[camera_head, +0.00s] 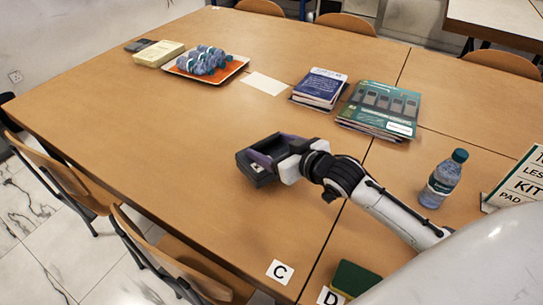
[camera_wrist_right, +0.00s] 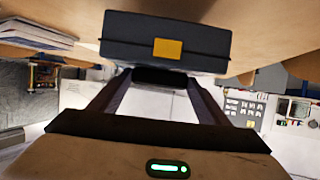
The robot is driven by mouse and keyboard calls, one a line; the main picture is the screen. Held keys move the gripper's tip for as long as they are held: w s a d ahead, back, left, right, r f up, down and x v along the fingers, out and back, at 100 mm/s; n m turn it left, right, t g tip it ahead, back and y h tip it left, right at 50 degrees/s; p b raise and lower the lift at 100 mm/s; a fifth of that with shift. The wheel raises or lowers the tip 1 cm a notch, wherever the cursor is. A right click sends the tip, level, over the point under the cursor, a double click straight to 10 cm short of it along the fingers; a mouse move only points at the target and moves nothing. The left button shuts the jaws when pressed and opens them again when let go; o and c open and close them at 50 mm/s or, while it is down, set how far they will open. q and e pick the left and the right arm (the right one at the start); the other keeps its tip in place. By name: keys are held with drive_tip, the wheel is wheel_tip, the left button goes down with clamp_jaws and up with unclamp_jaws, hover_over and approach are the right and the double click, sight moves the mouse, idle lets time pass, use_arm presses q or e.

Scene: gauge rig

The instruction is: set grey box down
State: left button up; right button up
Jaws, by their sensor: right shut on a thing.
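The grey box (camera_head: 256,173) is dark, with a small pale patch on its near side in the head view. It is in the jaws of my right gripper (camera_head: 276,150), over the middle of the wooden table (camera_head: 190,140). In the right wrist view the box (camera_wrist_right: 165,42) shows a yellow latch and lies across the fingertips of my right gripper (camera_wrist_right: 158,82). I cannot tell whether its underside touches the table. My left gripper is not in view.
Paper cards marked C (camera_head: 280,271) and D (camera_head: 329,297) lie near the front edge; a green sponge-like block (camera_head: 354,279) is beside D. A bottle (camera_head: 443,179), magazines (camera_head: 382,109), books (camera_head: 319,88) and an orange tray (camera_head: 236,67) stand around. The table left of the box is clear.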

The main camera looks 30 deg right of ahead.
sight(271, 154)
drive_tip(key=shift+f, duration=1.35)
drive_tip(key=shift+f, duration=0.2)
drive_tip(key=o, duration=1.9)
drive_tip(key=shift+r, duration=0.2)
drive_tip(key=v, duration=1.2)
drive_tip(key=shift+f, duration=0.1)
